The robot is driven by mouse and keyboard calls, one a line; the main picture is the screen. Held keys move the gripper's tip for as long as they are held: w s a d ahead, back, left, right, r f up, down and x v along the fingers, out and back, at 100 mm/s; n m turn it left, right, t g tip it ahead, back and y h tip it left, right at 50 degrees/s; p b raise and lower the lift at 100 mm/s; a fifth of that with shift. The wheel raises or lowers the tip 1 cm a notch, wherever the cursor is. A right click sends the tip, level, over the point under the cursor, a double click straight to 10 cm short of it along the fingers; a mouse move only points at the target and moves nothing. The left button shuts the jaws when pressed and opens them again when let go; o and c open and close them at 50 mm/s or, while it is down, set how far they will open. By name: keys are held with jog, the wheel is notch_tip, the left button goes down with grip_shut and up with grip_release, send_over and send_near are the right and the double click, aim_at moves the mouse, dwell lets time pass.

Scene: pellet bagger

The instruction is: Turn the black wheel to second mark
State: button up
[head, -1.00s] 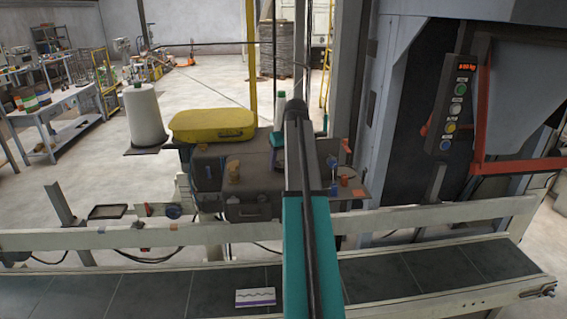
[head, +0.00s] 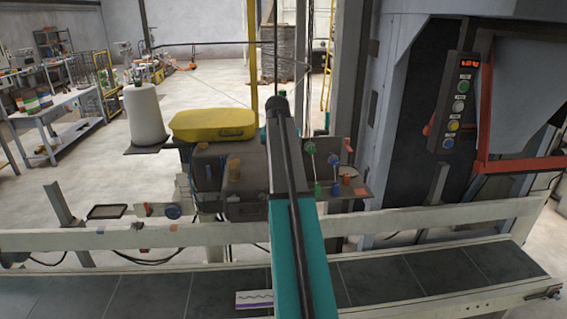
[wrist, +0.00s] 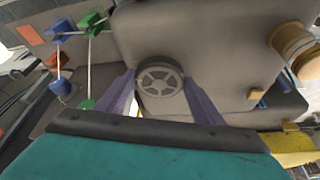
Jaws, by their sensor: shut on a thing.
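The black wheel (wrist: 159,79) looks dark grey, with spokes and a raised rim, and sits on the grey machine housing (wrist: 195,30) in the wrist view. My gripper (wrist: 158,84) has its two purple fingers on either side of the wheel, shut on its rim. I cannot make out any marks around the wheel. In the head view my arm covers the wheel and the gripper.
Blue (wrist: 62,28) and green (wrist: 90,20) thread guides with pale threads stand left of the wheel in the wrist view. A tan knob (wrist: 297,45) is at right. In the head view, a yellow cover (head: 213,124), thread cone (head: 145,115) and conveyor (head: 400,280) surround my arm.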

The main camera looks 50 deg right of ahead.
jog(key=shift+w+m, duration=0.1)
jog(key=shift+m, duration=0.4)
jog(key=o, duration=1)
jog(key=shift+o, duration=0.2)
jog(key=shift+r, duration=0.15)
jog(key=b+v, duration=0.5)
jog(key=v, duration=0.8)
jog(key=shift+a+r, duration=0.2)
jog(key=shift+a, duration=0.15)
